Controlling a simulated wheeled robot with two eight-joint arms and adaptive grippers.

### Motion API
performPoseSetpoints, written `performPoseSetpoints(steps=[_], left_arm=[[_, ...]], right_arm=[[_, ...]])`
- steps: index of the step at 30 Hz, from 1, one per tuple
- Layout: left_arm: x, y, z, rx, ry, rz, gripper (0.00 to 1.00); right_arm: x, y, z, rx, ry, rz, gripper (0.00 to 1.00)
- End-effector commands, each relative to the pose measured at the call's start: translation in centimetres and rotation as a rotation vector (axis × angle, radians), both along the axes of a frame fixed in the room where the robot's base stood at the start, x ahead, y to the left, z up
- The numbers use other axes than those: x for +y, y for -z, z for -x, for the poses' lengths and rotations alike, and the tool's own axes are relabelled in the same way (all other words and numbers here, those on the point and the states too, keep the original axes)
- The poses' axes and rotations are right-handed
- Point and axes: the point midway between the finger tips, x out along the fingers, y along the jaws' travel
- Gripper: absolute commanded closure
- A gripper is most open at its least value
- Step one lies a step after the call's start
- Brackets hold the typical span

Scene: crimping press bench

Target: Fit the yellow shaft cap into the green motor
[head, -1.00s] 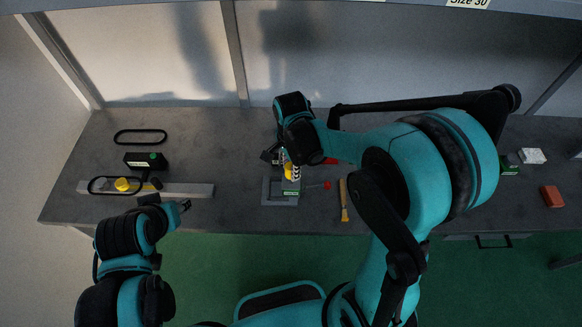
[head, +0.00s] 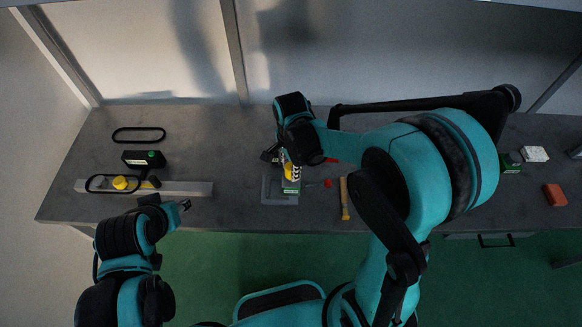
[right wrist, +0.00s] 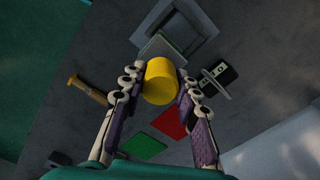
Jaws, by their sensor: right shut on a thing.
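The yellow shaft cap (right wrist: 161,82) is pinched between the fingertips of my right gripper (right wrist: 160,86) in the right wrist view. It also shows in the head view (head: 289,171). A small block with a green face (head: 291,189), apparently the green motor, stands at the grey fixture just below the cap. In the right wrist view a pale block in the fixture (right wrist: 158,49) is partly hidden behind the cap. I cannot tell whether cap and block touch. My left gripper (head: 185,205) is near the bench's front edge, apart from these things; its fingers are too small to read.
The grey square fixture (head: 267,191) lies near the bench front. A yellow-handled tool (head: 345,198) lies to its right. At left are a black box (head: 143,158), a grey rail (head: 190,188), a yellow round part (head: 121,183) and black belts (head: 138,134). The back centre-left is clear.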

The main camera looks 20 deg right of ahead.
Motion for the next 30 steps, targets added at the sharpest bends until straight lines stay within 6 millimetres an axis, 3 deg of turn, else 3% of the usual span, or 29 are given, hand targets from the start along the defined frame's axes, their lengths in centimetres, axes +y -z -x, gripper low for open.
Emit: performPoseSetpoints(steps=[30], left_arm=[[0.0, 2.4, 0.0, 0.0, 0.0, 0.0, 0.6]], right_arm=[[0.0, 2.7, 0.0, 0.0, 0.0, 0.0, 0.84]])
